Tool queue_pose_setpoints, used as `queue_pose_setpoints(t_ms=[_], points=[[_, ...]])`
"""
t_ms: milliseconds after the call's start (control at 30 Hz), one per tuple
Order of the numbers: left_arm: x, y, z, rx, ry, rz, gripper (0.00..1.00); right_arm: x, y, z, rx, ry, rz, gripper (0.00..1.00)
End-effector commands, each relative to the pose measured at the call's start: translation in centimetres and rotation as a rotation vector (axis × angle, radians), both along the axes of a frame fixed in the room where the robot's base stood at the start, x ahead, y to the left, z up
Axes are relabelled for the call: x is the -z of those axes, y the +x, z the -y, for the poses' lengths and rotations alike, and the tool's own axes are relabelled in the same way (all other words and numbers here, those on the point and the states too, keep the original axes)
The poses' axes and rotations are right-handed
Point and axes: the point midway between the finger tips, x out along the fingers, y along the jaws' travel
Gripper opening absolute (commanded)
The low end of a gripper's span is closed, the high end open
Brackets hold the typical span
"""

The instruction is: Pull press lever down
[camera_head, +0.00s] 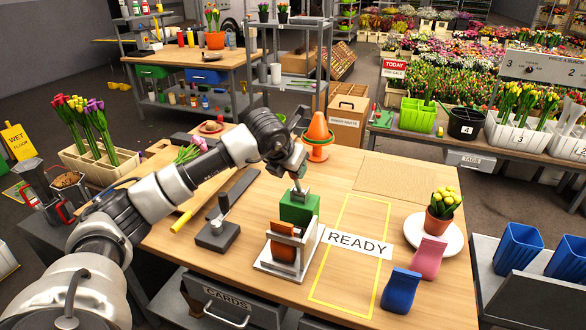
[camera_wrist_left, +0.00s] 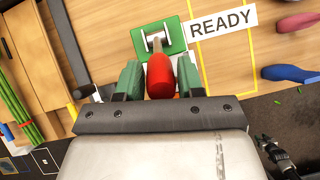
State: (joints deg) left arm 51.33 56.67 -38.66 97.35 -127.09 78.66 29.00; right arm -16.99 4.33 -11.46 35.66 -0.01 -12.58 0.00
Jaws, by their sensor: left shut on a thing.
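The press is a green block (camera_head: 300,207) on a pale base (camera_head: 265,263), with brown-orange pieces in front, on the wooden table. Its lever has a metal rod and a red handle (camera_wrist_left: 161,76); the rod meets a bracket on the green top (camera_wrist_left: 160,37) in the left wrist view. The lever rises from the block, and the handle is mostly hidden in the head view. My left gripper (camera_head: 299,167) is above the block. In the left wrist view its green fingers (camera_wrist_left: 160,82) are shut around the red handle.
A READY label (camera_head: 358,243) and a yellow outline lie right of the press. Blue (camera_head: 400,290) and pink (camera_head: 429,258) holders and a potted yellow tulip (camera_head: 441,212) stand further right.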

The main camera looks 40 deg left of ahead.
Motion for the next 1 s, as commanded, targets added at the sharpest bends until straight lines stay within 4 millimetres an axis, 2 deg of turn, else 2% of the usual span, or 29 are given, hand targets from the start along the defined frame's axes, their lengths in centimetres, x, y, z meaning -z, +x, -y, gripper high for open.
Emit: queue_pose_setpoints(t_ms=[33, 433, 467, 600, 867, 1000], points=[[0.6, -0.2, 0.2, 0.003, -0.004, -0.016, 0.00, 0.1, 0.0, 0.1, -0.001, -0.002, -0.001, 0.43], [0.7, -0.2, 0.3, 0.005, -0.005, -0.018, 0.00, 0.1, -0.4, 0.5, -0.002, -0.007, -0.006, 0.43], [0.7, -0.2, 0.3, 0.005, -0.005, -0.018, 0.42, 0.2, -0.4, 0.5, -0.002, -0.007, -0.006, 0.43], [0.5, -0.2, 0.2, 0.003, -0.004, -0.013, 0.61, 0.1, -0.4, 0.5, -0.001, -0.007, -0.007, 0.43], [0.2, -0.2, 0.1, 0.002, -0.002, -0.007, 0.61, 0.2, -0.4, 0.5, -0.001, -0.007, -0.008, 0.43], [-0.7, -0.8, 0.1, 0.001, 0.000, -0.004, 0.61, 0.5, -0.4, 0.5, -0.001, -0.007, -0.008, 0.43]])
